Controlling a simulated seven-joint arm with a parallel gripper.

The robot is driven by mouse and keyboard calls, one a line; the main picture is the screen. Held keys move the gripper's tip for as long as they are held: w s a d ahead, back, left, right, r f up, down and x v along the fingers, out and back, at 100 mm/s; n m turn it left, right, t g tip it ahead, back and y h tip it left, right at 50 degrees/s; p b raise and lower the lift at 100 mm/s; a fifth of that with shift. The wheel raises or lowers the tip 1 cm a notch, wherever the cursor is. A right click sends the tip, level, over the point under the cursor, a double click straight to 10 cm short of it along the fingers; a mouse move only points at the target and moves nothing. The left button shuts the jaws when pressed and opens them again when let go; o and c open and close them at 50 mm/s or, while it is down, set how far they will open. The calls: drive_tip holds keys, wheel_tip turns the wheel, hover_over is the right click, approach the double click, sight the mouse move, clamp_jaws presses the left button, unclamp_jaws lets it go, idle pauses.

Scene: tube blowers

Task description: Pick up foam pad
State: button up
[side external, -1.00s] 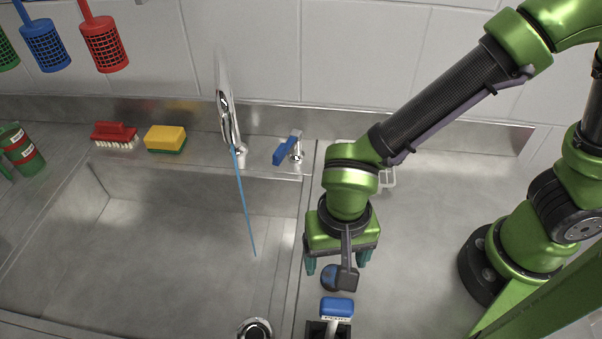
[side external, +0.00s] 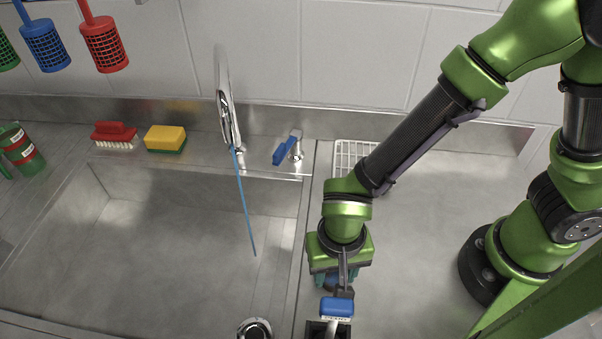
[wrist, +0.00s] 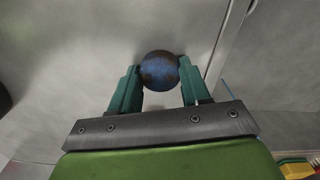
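The foam pad appears to be a round, dark blue and brown thing (wrist: 158,72) in the wrist view, between the tips of my teal fingers. My gripper (wrist: 159,66) has a fingertip against each side of it and looks shut on it. In the side view my gripper (side external: 337,280) points down at the counter right of the sink, and the pad is mostly hidden there by the gripper and its camera mount.
The sink (side external: 170,235) is to the left, with a faucet (side external: 228,115), yellow-green sponge (side external: 165,138) and red brush (side external: 114,135) behind. A white wire rack (side external: 356,152) lies behind my arm. Counter at right is clear.

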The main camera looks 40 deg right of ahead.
sight(333, 275)
drive_tip(key=shift+c, duration=1.2)
wheel_tip(333, 275, up, 9)
drive_tip(key=w+d+r+n+t+y, duration=0.1)
drive_tip(key=w+d+r+n+t, duration=0.1)
drive_tip(key=w+d+n+t, duration=0.3)
drive_tip(key=w+a+f+n+y, duration=0.2)
drive_tip(key=w+a+n, duration=0.2)
drive_tip(key=w+a, duration=0.5)
drive_tip(key=shift+w+a+f, duration=0.15)
drive_tip(key=shift+w, duration=1.9)
drive_tip(key=shift+w, duration=0.1)
